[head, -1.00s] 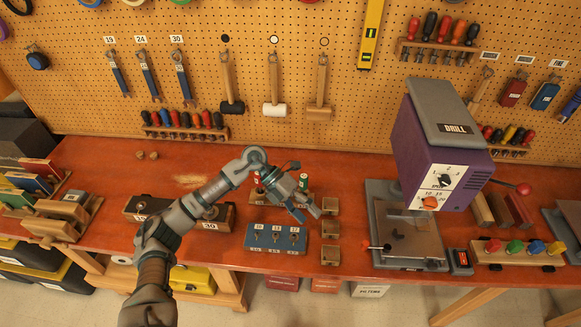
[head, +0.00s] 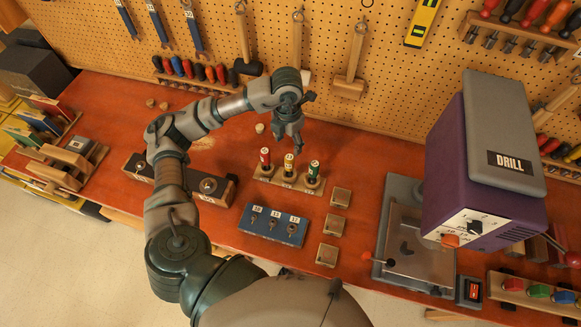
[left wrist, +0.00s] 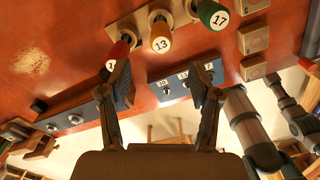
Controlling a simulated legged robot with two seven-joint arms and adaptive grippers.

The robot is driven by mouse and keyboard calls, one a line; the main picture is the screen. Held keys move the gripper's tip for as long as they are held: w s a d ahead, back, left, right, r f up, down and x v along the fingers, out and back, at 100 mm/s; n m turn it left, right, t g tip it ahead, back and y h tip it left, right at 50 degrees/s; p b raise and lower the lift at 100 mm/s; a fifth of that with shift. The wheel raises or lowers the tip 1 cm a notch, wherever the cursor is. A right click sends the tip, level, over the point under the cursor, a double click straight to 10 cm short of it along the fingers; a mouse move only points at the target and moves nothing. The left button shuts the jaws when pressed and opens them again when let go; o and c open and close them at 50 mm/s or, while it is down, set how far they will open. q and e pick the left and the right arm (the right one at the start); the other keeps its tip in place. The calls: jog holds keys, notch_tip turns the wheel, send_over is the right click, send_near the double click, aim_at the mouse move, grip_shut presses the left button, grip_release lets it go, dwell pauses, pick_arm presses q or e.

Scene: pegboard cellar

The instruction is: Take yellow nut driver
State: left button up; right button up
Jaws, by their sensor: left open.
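The yellow nut driver (head: 289,164) stands upright in a small wooden rack (head: 262,176), between a red (head: 265,158) and a green (head: 313,173) one. In the left wrist view its yellow-orange handle (left wrist: 160,36) has a cap marked 13; the green one (left wrist: 213,14) is marked 17. My left gripper (head: 288,145) is open and empty, pointing down just above and behind the rack in the head view. In the left wrist view its fingers (left wrist: 160,82) are spread, with the yellow handle beyond the gap. The left finger overlaps the red driver.
A blue block (head: 272,237) with small bits stands in front of the rack. Small wooden blocks (head: 334,225) are to its right. The purple drill press (head: 487,165) stands further right. A dark-fronted wooden holder (head: 222,190) is left. Pegboard tools hang behind.

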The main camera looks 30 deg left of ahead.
aim_at(289, 157)
pick_arm(q)
notch_tip(289, 157, down, 5)
jog(key=shift+w+a+f+p, duration=0.1)
jog(key=shift+w+p, duration=0.05)
jog(key=shift+p, duration=0.15)
jog(key=f, duration=0.1)
jog(key=f+p, duration=0.1)
jog(key=f, duration=0.2)
jog(key=shift+s+f, duration=0.1)
jog(key=shift+s, duration=0.15)
jog(key=shift+w+d+f+p, duration=0.1)
jog(key=shift+d+f+p, duration=0.15)
jog(key=shift+f, duration=0.25)
pick_arm(e)
jog(key=shift+w+d+r, duration=0.1)
jog(key=shift+w+r, duration=0.25)
jog(key=shift+r, duration=0.3)
jog(key=shift+w+d+r, duration=0.1)
jog(key=shift+w+r, duration=0.2)
jog(key=shift+r, duration=0.3)
pick_arm(q)
grip_shut()
pick_arm(e)
jog(key=shift+a, duration=0.2)
